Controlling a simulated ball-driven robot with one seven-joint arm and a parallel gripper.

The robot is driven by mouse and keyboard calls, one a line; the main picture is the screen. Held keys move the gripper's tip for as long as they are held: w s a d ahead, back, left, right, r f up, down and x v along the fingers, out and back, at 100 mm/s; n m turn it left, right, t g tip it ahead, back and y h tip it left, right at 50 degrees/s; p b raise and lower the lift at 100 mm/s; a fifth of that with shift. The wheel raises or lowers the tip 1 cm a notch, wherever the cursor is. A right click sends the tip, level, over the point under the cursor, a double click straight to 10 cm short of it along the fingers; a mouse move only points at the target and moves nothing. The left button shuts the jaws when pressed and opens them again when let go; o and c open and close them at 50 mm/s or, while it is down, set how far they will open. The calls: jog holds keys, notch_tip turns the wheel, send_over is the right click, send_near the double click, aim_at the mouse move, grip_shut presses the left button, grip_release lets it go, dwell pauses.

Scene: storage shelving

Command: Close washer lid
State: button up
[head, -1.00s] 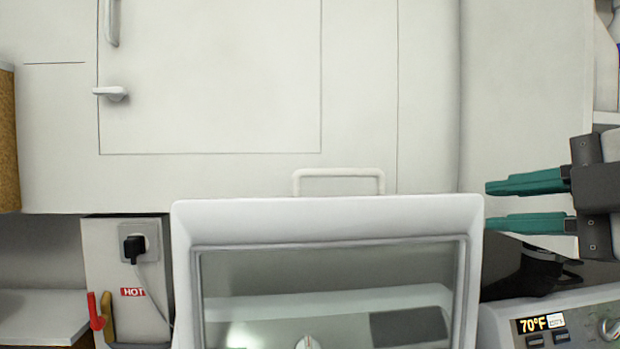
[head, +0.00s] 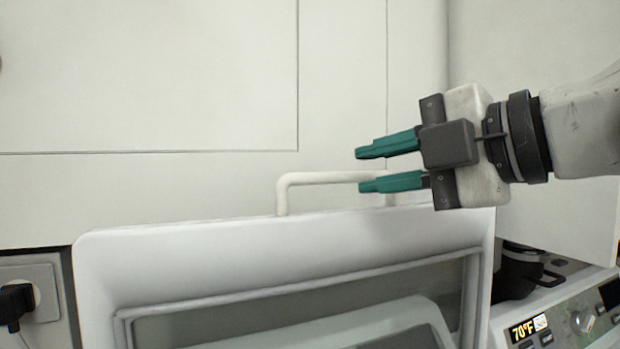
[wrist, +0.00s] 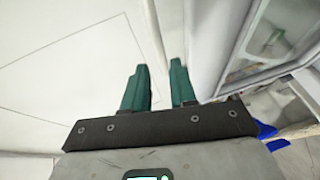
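The washer lid (head: 200,238) stands raised, a white panel with a glass window (head: 300,310), low in the head view. A white bar handle (head: 325,178) shows along its top edge. In the wrist view the open fingers (wrist: 160,75) point away from me, with the lid (wrist: 222,45) close on the right. The washer's tub is not visible.
A white wall or cabinet with panel seams (head: 150,80) lies behind the lid. A control panel with a lit 70°F display (head: 528,328) and a dark pot (head: 520,272) are at lower right. A socket with a black plug (head: 15,300) is at lower left.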

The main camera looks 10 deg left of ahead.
aim_at(335, 178)
jog(key=p+x, duration=0.1)
jog(key=x, duration=0.8)
jog(key=shift+a+f, duration=0.1)
jog(key=shift+a, duration=0.05)
grip_shut()
